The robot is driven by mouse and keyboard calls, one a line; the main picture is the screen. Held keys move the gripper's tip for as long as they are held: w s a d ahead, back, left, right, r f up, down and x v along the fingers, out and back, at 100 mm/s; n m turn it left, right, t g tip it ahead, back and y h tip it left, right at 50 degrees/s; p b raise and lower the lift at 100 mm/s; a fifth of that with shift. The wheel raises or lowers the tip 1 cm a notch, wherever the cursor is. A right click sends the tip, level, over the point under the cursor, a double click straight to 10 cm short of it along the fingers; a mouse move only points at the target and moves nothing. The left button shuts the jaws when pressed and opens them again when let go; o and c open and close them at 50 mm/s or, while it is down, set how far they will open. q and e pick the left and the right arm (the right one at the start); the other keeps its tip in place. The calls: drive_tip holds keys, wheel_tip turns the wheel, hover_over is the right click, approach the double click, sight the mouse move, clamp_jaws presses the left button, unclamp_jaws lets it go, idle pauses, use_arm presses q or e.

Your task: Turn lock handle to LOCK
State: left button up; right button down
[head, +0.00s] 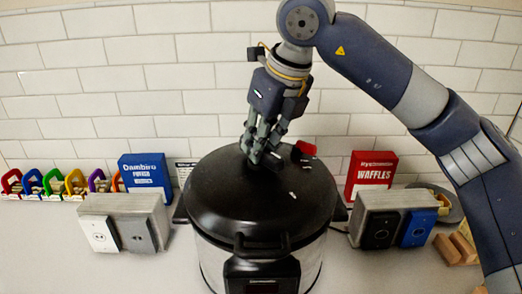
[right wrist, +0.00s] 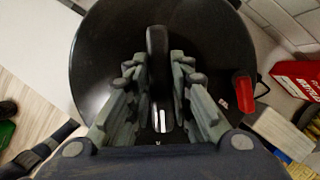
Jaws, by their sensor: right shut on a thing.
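A large black-lidded pressure cooker (head: 225,190) stands on the counter in the middle of the head view. The black lock handle (right wrist: 157,50) is a raised bar across the lid, with a white mark on its near end in the right wrist view. My right gripper (head: 259,152) reaches down to the lid from above. In the right wrist view its fingers (right wrist: 157,75) lie on both sides of the handle, shut on it. The gripper mostly hides the handle in the head view. A red knob (head: 305,148) sits on the lid to the right. My left gripper is out of view.
Grey outlet boxes stand left (head: 145,211) and right (head: 365,208) of the cooker. Behind are a blue box (head: 147,176) and a red waffles box (head: 371,173). Several coloured clips (head: 75,184) line the left. A white tile wall closes the back.

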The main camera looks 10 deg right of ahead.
drive_tip(key=shift+m+h+b, duration=0.3)
drive_tip(key=shift+m+b, duration=0.1)
drive_tip(key=shift+m, duration=0.4)
drive_tip(key=c, duration=1.4)
unclamp_jaws()
drive_tip(key=shift+c, duration=0.2)
drive_tip(key=shift+r, duration=0.1)
drive_tip(key=v, duration=1.2)
drive_tip(key=shift+s, duration=0.15)
